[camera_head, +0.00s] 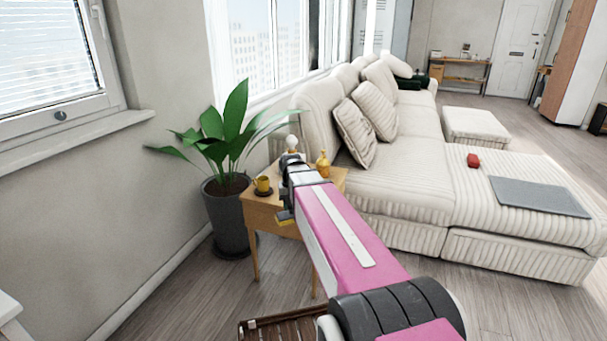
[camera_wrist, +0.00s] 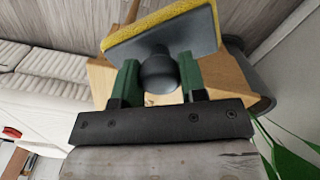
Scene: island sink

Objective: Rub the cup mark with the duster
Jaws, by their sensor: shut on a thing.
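My gripper (camera_head: 288,203) is shut on the duster (camera_head: 284,217) beside the small wooden side table (camera_head: 262,208). In the wrist view, the green fingers of my gripper (camera_wrist: 158,78) hold the dark round knob of the duster (camera_wrist: 196,38), which has a grey back and a yellow pad turned away from the fingers. The pad sits tilted in that view. A yellow cup (camera_head: 263,184) stands on a dark saucer on the table's left part. I cannot make out a cup mark; my arm covers much of the tabletop. Whether the pad touches the table, I cannot tell.
A yellow bottle (camera_head: 322,163) and a small white-topped ornament (camera_head: 292,143) stand at the table's back. A potted plant (camera_head: 228,190) is close on the left. A striped sofa (camera_head: 400,190) is close on the right.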

